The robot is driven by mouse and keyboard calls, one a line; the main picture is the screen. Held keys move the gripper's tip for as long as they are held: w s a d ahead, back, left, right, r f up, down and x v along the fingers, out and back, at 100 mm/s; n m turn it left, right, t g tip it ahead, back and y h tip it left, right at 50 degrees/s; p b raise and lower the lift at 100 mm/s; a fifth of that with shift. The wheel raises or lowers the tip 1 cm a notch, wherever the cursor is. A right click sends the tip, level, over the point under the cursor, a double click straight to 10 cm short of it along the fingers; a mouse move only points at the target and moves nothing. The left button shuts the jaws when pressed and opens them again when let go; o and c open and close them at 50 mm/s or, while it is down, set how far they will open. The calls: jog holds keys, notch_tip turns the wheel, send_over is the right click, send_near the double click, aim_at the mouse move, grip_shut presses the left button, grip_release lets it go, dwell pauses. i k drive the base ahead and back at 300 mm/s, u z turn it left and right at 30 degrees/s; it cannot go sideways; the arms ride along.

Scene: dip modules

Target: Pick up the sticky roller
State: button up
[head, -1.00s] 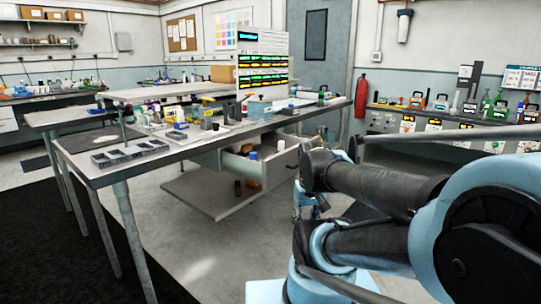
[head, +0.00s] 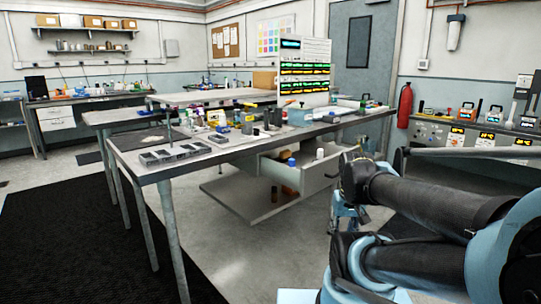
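I cannot pick out the sticky roller for certain; the items are small at this distance. A pale roll-like item (head: 333,112) lies on the right part of the workbench (head: 235,153). An open drawer (head: 318,178) under the bench holds a white cylinder (head: 320,154), a blue-capped item (head: 291,162) and a brown item. My arm's dark and blue links fill the lower right. My gripper cannot be made out, and no held object shows.
A grey compartment tray (head: 175,153) and several small items crowd the workbench. A black mat (head: 85,245) covers the floor at left. Open floor lies before the bench. A red fire extinguisher (head: 405,106) hangs on the wall, left of a side counter (head: 470,132).

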aim_at(320, 151)
jog(key=k, duration=1)
jog(key=z, duration=0.6)
jog(key=i, duration=1.55)
jog(key=u, duration=0.35)
